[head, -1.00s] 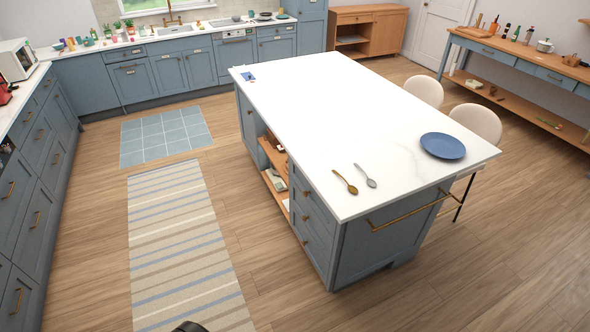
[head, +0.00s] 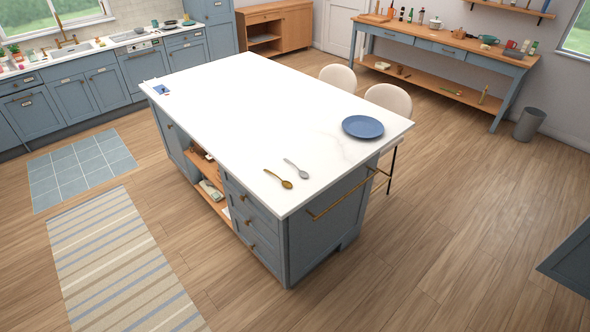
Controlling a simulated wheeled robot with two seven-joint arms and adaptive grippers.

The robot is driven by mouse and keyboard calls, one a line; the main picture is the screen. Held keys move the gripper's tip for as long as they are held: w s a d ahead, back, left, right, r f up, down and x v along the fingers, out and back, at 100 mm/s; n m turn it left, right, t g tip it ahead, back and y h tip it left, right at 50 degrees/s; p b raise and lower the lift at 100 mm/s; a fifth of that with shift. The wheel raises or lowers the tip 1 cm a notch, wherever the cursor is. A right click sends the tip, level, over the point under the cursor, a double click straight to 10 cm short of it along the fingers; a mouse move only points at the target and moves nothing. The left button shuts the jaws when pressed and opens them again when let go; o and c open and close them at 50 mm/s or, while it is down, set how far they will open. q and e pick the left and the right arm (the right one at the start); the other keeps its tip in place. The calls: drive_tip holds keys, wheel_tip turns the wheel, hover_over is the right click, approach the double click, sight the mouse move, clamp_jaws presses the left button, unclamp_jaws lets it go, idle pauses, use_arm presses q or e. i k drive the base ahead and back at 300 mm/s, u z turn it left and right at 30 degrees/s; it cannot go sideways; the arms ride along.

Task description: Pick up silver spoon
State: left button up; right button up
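A silver spoon (head: 297,168) lies on the white top of the kitchen island (head: 235,110), near its front corner. A gold spoon (head: 279,180) lies beside it, to the left and a little nearer to me. The two spoons are apart. Neither of my grippers shows in the head view.
A blue plate (head: 362,127) sits on the island to the right of the spoons. Two pale stools (head: 388,101) stand at the island's far right side. A striped rug (head: 120,262) lies on the floor at left. The wooden floor right of the island is open, up to a blue cabinet corner (head: 570,258).

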sight(304, 175)
drive_tip(key=z, duration=0.05)
drive_tip(key=k, duration=0.5)
drive_tip(key=u, duration=1.1)
drive_tip(key=i, duration=1.15)
drive_tip(key=u, duration=0.35)
drive_tip(key=i, duration=1.05)
drive_tip(key=z, duration=1.15)
drive_tip(key=i, duration=0.75)
drive_tip(key=z, duration=0.75)
